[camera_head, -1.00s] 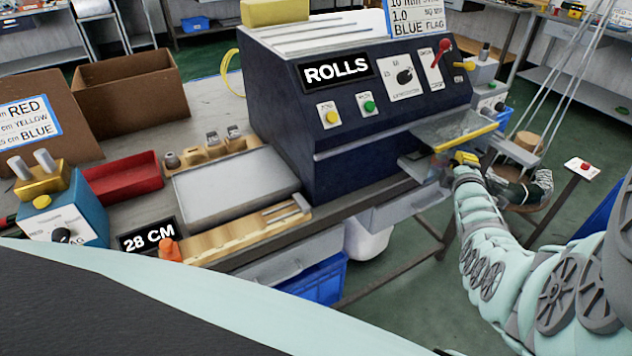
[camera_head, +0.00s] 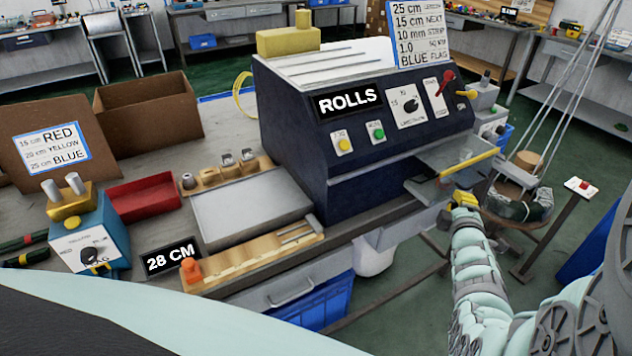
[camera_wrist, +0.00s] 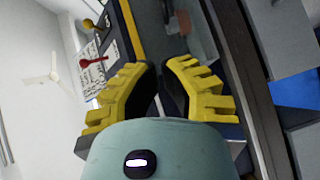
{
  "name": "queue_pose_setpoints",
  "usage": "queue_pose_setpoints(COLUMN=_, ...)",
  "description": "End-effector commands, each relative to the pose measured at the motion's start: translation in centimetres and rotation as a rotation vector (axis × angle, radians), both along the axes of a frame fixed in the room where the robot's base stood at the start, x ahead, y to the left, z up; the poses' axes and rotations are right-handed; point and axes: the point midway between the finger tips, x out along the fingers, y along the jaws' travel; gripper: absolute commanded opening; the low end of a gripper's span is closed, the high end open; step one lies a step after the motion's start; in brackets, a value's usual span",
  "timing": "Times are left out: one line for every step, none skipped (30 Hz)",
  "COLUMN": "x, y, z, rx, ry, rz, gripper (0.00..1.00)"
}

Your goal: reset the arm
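My gripper (camera_head: 464,199) is at the front right of the dark blue ROLLS machine (camera_head: 290,130), just below the yellow-edged clear guard (camera_head: 468,166). In the wrist view my gripper's two yellow ribbed fingers (camera_wrist: 163,68) stand apart, with a narrow gap between the tips. I see nothing clearly held between them. My pale green arm (camera_head: 472,270) is bent and reaches up from the lower right. The machine's red lever (camera_wrist: 92,62) also shows at the upper left of the wrist view.
The bench carries a grey tray (camera_head: 250,207), a red bin (camera_head: 143,198), a blue tester (camera_head: 92,240) and a cardboard box (camera_head: 150,113). A round stool (camera_head: 520,220) with a wire coil and a red-button stand (camera_head: 578,186) are close right of my arm. Floor is open below.

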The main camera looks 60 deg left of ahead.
Motion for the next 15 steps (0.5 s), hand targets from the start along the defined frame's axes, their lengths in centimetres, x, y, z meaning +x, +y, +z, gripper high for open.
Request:
queue_pose_setpoints(x=-0.8, y=-0.3, z=0.2, rx=-0.001, ry=0.001, rz=0.005, gripper=0.00)
queue_pose_setpoints(x=-1.1, y=-0.5, z=0.3, rx=0.000, ry=0.000, rz=0.006, gripper=0.00)
queue_pose_setpoints(x=-1.5, y=-0.9, z=0.4, rx=-0.002, ry=0.000, rz=0.006, gripper=0.00)
queue_pose_setpoints(x=-1.8, y=-1.1, z=0.4, rx=-0.002, ry=0.001, rz=0.008, gripper=0.00)
queue_pose_setpoints(x=-2.0, y=-1.4, z=0.3, rx=-0.002, ry=-0.001, rz=0.008, gripper=0.00)
queue_pose_setpoints(x=-2.3, y=-1.7, z=0.4, rx=-0.001, ry=-0.001, rz=0.006, gripper=0.00)
queue_pose_setpoints(x=-2.4, y=-1.8, z=0.5, rx=0.001, ry=-0.001, rz=0.006, gripper=0.00)
queue_pose_setpoints(x=-2.6, y=-2.0, z=0.5, rx=0.001, ry=-0.001, rz=0.006, gripper=0.00)
queue_pose_setpoints(x=-2.8, y=-2.1, z=0.5, rx=0.001, ry=-0.001, rz=0.007, gripper=0.00)
queue_pose_setpoints(x=-3.0, y=-2.3, z=0.5, rx=0.001, ry=-0.001, rz=0.007, gripper=0.00)
queue_pose_setpoints(x=-3.1, y=-2.4, z=0.5, rx=0.001, ry=0.001, rz=0.007, gripper=0.00)
queue_pose_setpoints(x=-3.2, y=-2.5, z=0.5, rx=0.001, ry=0.001, rz=0.007, gripper=0.00)
queue_pose_setpoints(x=-3.3, y=-2.6, z=0.5, rx=0.001, ry=0.001, rz=0.007, gripper=0.00)
queue_pose_setpoints(x=-3.3, y=-2.6, z=0.5, rx=0.001, ry=0.000, rz=0.007, gripper=0.00)
queue_pose_setpoints(x=-3.4, y=-2.7, z=0.6, rx=0.001, ry=0.000, rz=0.007, gripper=0.00)
